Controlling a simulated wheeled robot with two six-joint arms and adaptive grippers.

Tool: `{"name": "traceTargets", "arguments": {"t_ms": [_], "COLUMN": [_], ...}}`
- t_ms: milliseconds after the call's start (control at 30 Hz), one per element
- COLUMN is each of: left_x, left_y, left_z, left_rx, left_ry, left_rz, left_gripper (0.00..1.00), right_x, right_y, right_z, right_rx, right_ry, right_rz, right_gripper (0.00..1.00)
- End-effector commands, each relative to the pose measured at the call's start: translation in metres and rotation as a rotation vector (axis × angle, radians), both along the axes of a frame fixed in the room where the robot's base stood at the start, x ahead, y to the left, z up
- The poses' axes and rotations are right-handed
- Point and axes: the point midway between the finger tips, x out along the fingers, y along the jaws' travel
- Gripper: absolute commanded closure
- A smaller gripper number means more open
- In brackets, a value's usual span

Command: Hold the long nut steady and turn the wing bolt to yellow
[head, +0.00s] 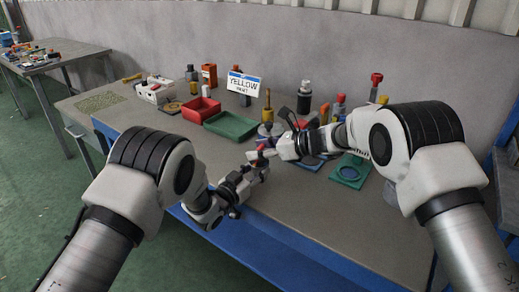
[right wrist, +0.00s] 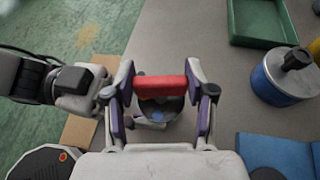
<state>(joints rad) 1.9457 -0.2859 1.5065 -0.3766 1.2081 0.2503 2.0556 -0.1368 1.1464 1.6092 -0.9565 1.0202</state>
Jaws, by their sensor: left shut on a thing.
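The wing bolt's red wing (right wrist: 160,87) lies crosswise between my right gripper's fingers in the right wrist view. A small red part of it shows in the head view (head: 262,148). The long nut (right wrist: 162,108) appears as a grey round body under the wing, mostly hidden. My left gripper (head: 257,168) is shut on the nut, over the table's front edge area. My right gripper (right wrist: 160,82) is spread around the wing, one finger at each end; contact is hard to judge. A sign reading YELLOW (head: 244,83) stands at the back of the table. No yellow mark shows on the bolt.
A red tray (head: 201,112) and a green tray (head: 230,126) stand behind the grippers. A blue tin (right wrist: 283,78) stands to the right in the right wrist view. Several bottles and parts line the back.

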Motion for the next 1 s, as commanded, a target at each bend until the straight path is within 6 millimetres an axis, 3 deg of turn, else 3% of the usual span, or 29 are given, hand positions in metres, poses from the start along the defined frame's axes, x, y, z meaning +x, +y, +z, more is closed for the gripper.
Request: {"name": "traceTargets", "arguments": {"t_ms": [167, 467, 733, 767, 800, 833, 1000], "left_x": [-0.0005, -0.0008, -0.0010, -0.0010, -0.0010, -0.0009, -0.0006], "left_y": [-0.0009, -0.0014, -0.0015, -0.0015, -0.0015, -0.0014, -0.0009], "left_z": [0.0000, -0.0002, -0.0002, -0.0003, -0.0003, -0.0003, -0.0003], "left_rx": [0.002, 0.002, 0.002, 0.002, 0.002, 0.002, 0.002], "left_ry": [-0.001, -0.001, -0.002, -0.002, -0.002, -0.002, -0.001], "left_rz": [-0.003, -0.004, -0.005, -0.005, -0.004, -0.004, -0.003], "left_gripper": [1.00, 1.00, 1.00, 1.00, 1.00, 1.00, 1.00], "right_x": [-0.0001, 0.0000, 0.0007, 0.0007, 0.0007, 0.0007, 0.0004], "right_y": [0.0007, 0.0003, -0.0001, -0.0001, -0.0001, -0.0002, -0.0001], "right_z": [0.0002, 0.0005, 0.0009, 0.0009, 0.0009, 0.0008, 0.0004], "right_rx": [0.001, 0.001, 0.000, 0.000, 0.000, 0.000, 0.000], "right_ry": [0.000, 0.000, -0.002, -0.002, -0.002, -0.002, 0.000], "right_rz": [-0.017, -0.198, -0.207, -0.206, -0.206, -0.206, -0.205], "right_gripper": [0.80, 0.81, 0.80, 0.39, 0.25, 0.19, 0.19]}}
